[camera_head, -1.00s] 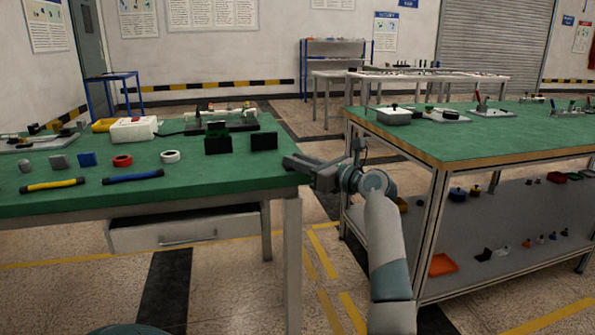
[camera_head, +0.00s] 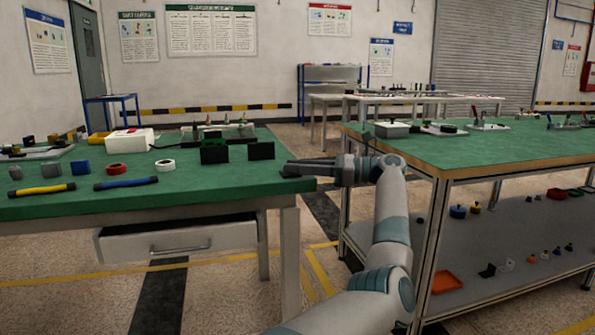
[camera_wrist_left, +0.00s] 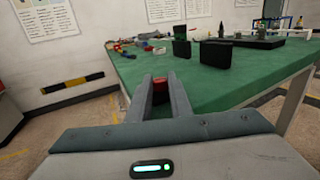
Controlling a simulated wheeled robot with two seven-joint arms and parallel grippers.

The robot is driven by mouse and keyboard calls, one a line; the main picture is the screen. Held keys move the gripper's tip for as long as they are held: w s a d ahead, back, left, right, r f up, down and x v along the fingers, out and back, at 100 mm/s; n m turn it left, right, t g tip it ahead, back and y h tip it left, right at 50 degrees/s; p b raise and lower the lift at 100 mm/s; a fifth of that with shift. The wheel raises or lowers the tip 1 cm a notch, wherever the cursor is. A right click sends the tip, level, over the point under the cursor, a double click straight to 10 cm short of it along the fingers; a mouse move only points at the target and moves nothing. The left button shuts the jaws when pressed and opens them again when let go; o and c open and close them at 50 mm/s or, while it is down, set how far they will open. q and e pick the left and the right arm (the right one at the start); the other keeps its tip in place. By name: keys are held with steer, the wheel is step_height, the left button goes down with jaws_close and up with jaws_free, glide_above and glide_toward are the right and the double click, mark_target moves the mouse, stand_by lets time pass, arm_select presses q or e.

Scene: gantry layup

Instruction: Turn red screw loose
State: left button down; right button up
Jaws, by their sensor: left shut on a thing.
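My left gripper (camera_head: 287,170) reaches in from below at the near right corner of the green-topped left table (camera_head: 240,182). My right gripper is in neither view.
Two black blocks (camera_head: 261,151), a white roll (camera_head: 165,165), a red roll (camera_head: 117,172) and yellow and blue handled tools lie on the left table. A white box (camera_head: 128,140) stands behind. A second green table (camera_head: 480,147) is at right, with an aisle between.

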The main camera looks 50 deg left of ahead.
arm_select(q)
steer(key=shift+n+g+h, duration=0.4)
steer(key=shift+g+h, duration=0.1)
steer(key=shift+f, duration=0.1)
steer(key=c, duration=1.6)
jaws_free()
steer(key=shift+w, duration=0.1)
